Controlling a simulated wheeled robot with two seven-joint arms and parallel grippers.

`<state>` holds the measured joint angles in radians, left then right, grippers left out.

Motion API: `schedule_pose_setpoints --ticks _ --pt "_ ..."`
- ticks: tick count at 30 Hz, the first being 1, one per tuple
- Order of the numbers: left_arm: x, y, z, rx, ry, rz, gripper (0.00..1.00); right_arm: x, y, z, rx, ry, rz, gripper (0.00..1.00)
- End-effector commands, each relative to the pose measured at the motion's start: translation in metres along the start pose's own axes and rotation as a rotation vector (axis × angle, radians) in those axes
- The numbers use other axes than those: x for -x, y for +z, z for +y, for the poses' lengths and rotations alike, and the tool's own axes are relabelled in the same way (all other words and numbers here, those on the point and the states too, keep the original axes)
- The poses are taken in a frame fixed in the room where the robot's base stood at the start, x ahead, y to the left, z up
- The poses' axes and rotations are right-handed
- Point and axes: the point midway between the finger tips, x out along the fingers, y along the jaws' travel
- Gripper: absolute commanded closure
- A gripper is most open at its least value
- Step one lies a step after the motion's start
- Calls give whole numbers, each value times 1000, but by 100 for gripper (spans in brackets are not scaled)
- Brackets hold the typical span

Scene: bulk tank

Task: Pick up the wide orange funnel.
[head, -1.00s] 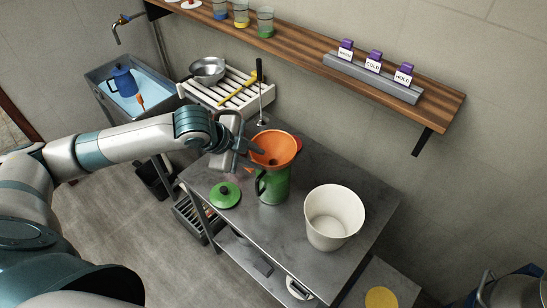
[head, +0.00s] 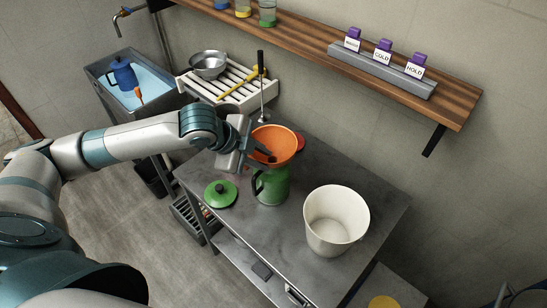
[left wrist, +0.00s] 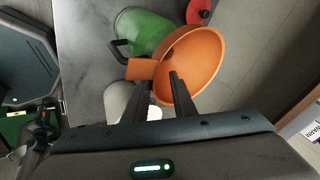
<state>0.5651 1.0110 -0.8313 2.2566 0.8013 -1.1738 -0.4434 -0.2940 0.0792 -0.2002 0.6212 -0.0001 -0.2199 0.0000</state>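My left gripper (head: 260,156) is at the funnel's near left rim. In the left wrist view its two dark fingers (left wrist: 156,88) stand apart, one in front of the bowl's inside and the other by the outer side near the spout. The funnel wall appears to lie between them; contact cannot be told. My right gripper is not in view.
A white bucket (head: 336,218) stands right of the jug, and a green lid (head: 220,194) lies left of it. A slatted rack (head: 230,90) and a sink (head: 128,88) are behind. A wooden shelf (head: 300,46) runs along the wall above.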

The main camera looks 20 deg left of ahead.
Motion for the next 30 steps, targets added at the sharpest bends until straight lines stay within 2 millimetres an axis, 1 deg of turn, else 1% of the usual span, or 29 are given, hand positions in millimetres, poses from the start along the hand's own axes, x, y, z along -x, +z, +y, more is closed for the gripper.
schedule_pose_setpoints --ticks 9,14,15,18,30 --pt "0 0 0 0 0 0 76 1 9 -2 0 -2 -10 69" --pt "0 0 0 0 0 0 76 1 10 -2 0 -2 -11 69" --pt "0 0 0 0 0 0 78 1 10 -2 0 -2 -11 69" --pt "0 0 0 0 0 0 100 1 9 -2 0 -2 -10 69" --pt "0 0 0 1 1 -1 100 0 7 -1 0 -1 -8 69"
